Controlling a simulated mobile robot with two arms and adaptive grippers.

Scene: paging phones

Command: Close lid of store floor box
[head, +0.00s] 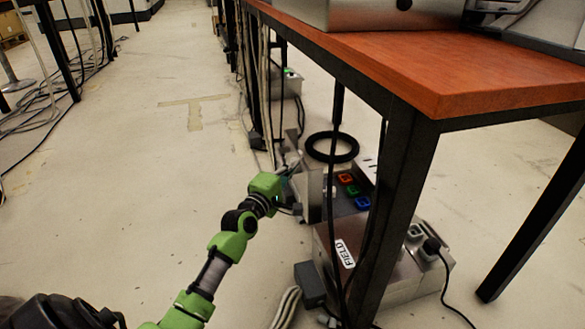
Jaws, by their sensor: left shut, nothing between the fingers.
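A grey floor box (340,206) stands on the floor under the desk, with orange, green and blue sockets on its dark top. A grey plate (312,193), seemingly its raised lid, stands at its left side. No name is readable on this box, so I cannot tell if it is the store one. My left gripper (294,172) is shut and empty, close to the plate's upper left; I cannot tell if they touch. The desk leg hides part of the box's right side. My right gripper is out of view.
A box labelled FIELD (385,275) stands nearer, with a plug and cable on top. The desk (440,60) overhangs, with its dark leg (397,205) in front. A black ring (332,159) and hanging cables are close by. Open floor (130,190) lies left.

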